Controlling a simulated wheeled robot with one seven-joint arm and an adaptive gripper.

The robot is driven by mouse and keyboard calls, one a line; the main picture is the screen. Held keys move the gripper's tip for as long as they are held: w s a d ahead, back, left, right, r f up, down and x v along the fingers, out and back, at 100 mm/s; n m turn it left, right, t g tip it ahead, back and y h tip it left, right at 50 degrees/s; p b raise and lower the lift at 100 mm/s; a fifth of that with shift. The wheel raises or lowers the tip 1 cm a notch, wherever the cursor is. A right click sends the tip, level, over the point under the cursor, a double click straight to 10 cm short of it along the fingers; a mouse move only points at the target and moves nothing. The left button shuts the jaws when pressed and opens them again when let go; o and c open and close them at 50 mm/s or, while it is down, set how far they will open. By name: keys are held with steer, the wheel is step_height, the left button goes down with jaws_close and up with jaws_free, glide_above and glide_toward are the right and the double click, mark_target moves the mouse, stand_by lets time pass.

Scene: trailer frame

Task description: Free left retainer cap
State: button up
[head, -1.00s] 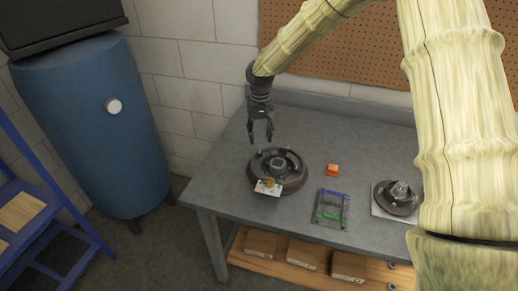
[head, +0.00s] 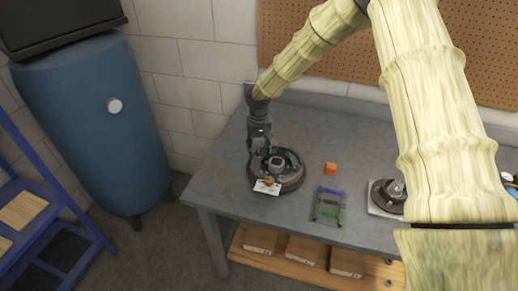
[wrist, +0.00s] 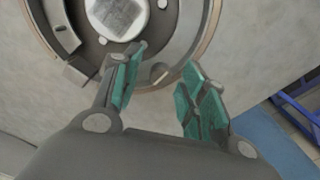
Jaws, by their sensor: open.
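A round dark brake assembly (head: 291,183) with a pale central hub lies on the grey bench. My gripper (head: 259,157) points down over its left side. In the wrist view the assembly's rim (wrist: 203,38) and hub (wrist: 118,14) fill the top. There my gripper (wrist: 163,60) is open, its green-padded fingers on either side of a small tan pin (wrist: 159,76) near the rim. Nothing is held. I cannot make out for certain which part is the left retainer cap, or whether a finger touches anything.
A white tag (head: 267,187) is at the assembly's front. The bench (head: 224,165) is bare at left; a wall stands behind.

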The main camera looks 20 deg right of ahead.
jaws_close()
steer(key=shift+n, duration=0.3)
steer(key=n, duration=0.3)
steer(key=shift+n, duration=0.3)
steer(key=n, duration=0.4)
steer(key=shift+r+n, duration=0.1)
steer(key=shift+n, duration=0.2)
steer(key=n, duration=0.4)
steer(key=shift+n, duration=2.5)
